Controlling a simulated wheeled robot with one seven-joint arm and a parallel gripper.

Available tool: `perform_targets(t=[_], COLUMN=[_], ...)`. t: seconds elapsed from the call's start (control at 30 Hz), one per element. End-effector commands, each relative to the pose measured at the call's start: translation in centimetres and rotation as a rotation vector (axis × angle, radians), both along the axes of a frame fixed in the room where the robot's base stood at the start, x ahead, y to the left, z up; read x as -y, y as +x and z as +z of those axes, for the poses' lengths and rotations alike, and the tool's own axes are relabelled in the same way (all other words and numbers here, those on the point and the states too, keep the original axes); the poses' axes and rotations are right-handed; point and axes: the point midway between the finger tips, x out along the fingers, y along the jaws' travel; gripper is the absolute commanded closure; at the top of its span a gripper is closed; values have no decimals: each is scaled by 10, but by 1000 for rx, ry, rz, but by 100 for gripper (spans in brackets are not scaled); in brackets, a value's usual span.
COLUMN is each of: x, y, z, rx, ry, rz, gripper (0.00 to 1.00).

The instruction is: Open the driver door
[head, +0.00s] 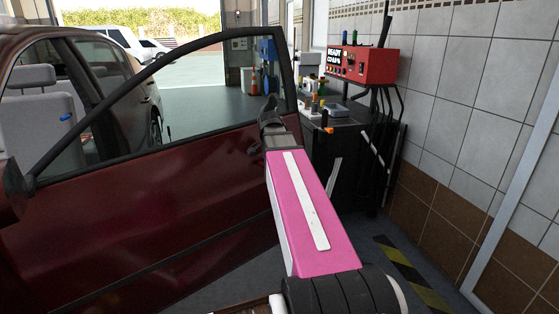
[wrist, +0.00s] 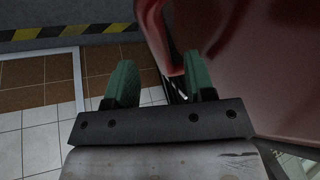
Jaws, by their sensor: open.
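The dark red driver door (head: 150,190) stands swung out from the car body (head: 125,85) in the head view. Its window frame rises to the right, and the seat (head: 40,110) shows behind it. My gripper (head: 268,105) is at the door's free rear edge, small and dark there. In the wrist view my gripper (wrist: 160,78) has its two green fingers apart. The door's red edge (wrist: 158,35) reaches between or just beyond the fingers, and the right finger overlaps the red panel. I cannot tell whether they touch. The door handle is not clearly visible.
A workbench (head: 345,125) with tools and a red control box (head: 362,64) stands right of the door. The tiled wall (head: 460,110) closes off the right side. A yellow-black striped strip (head: 412,272) marks the floor. Open floor (head: 205,110) lies beyond the door.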

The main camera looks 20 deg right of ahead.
Motion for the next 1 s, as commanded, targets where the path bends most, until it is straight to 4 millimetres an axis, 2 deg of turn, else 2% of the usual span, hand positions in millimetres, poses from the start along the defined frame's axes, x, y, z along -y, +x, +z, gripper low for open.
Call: perform_targets(t=[0.2, 0.43, 0.63, 1.0], x=[-11, -19, -21, -22], y=[-11, -19, -21, -21], z=[33, 56, 63, 64], rx=[1, 1, -2, -1], ry=[0, 0, 0, 1], rz=[0, 0, -1, 0], gripper=[51, 51, 51, 51])
